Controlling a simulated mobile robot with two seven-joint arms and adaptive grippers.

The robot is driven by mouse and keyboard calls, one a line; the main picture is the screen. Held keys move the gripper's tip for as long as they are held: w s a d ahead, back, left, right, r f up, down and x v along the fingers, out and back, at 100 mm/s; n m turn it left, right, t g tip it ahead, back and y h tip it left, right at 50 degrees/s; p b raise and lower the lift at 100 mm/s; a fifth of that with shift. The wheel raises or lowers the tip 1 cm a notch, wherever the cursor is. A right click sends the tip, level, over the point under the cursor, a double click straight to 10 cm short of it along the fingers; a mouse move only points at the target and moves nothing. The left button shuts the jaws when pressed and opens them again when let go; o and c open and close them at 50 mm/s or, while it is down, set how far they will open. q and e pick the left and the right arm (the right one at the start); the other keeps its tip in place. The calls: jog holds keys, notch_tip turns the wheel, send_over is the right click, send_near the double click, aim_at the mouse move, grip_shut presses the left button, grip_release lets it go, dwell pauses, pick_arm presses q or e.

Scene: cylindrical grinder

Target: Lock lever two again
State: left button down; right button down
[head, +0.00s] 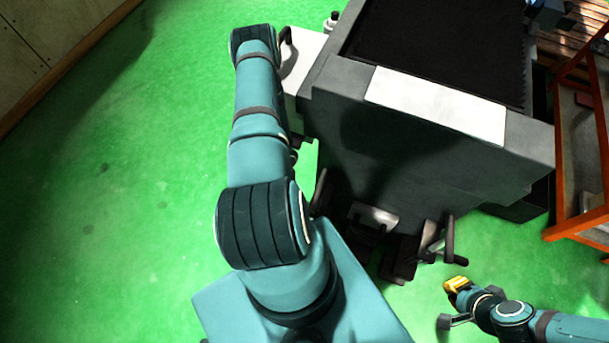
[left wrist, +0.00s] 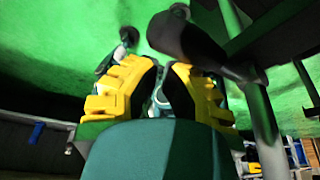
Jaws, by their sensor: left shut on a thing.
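In the left wrist view, my left gripper (left wrist: 164,72) shows two yellow fingers with dark pads, closed in around a dark lever handle (left wrist: 185,38) at the fingertips. The exact contact is in shadow. In the head view my left arm reaches along the machine's left side, and its gripper is hidden behind the arm. A dark curved handle (head: 286,38) shows beside the far end of that arm. Another dark lever (head: 449,240) stands at the machine's near right. I cannot tell which is lever two. My right gripper (head: 458,286) is yellow, below that lever and apart from it; its finger opening is unclear.
The grey grinder body (head: 400,170) with a pale plate (head: 436,104) fills the middle and right. Dark brackets (head: 405,258) stick out low at its near side. An orange frame (head: 580,150) stands at the right. The green floor (head: 120,190) on the left is clear.

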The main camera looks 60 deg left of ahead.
pick_arm(q)
jog(key=shift+w+a, duration=0.15)
jog(key=shift+a, duration=0.1)
notch_tip(320, 180, up, 10)
jog(key=shift+d, duration=0.25)
jog(key=shift+s, duration=0.2)
